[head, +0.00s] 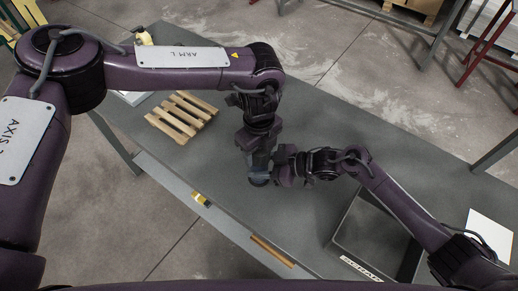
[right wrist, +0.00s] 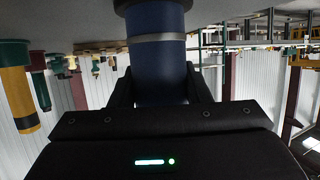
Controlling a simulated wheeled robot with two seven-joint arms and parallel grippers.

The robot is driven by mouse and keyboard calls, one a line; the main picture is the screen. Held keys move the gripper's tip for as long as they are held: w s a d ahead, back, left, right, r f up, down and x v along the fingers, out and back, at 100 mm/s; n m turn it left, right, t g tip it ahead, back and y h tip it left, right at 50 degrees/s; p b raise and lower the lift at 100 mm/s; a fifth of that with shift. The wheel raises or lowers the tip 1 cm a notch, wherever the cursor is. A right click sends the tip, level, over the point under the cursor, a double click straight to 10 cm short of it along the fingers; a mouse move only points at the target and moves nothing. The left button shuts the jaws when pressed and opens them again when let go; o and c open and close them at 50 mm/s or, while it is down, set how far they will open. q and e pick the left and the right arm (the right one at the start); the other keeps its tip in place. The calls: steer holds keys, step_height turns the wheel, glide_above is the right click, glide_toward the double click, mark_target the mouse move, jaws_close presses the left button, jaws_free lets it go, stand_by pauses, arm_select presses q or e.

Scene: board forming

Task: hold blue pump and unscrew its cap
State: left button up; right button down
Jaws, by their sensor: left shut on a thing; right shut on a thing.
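The blue pump (head: 259,180) is held between my two grippers over the table, and much of it is hidden by them in the head view. My left gripper (head: 262,158) comes down from above and is shut on the pump's upper part. My right gripper (head: 277,168) reaches it from the right side and is shut on it. In the right wrist view the pump shows as a dark blue cylinder (right wrist: 158,68) with a grey band, between the right fingers (right wrist: 160,92). I cannot make out where the cap is.
The grey table (head: 330,140) has a wooden pallet (head: 181,117) at its left and a dark box (head: 375,240) at its right front. A white sheet (head: 489,235) lies at the far right. The table behind the grippers is clear.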

arm_select(q)
steer(key=n, duration=0.4)
steer(key=shift+n, duration=0.3)
steer(key=n, duration=0.2)
steer(key=shift+n, duration=0.4)
steer(key=shift+r, duration=0.25)
steer(key=shift+r, duration=0.9)
steer(key=shift+r, duration=2)
arm_select(e)
steer(key=c, duration=0.7)
jaws_free()
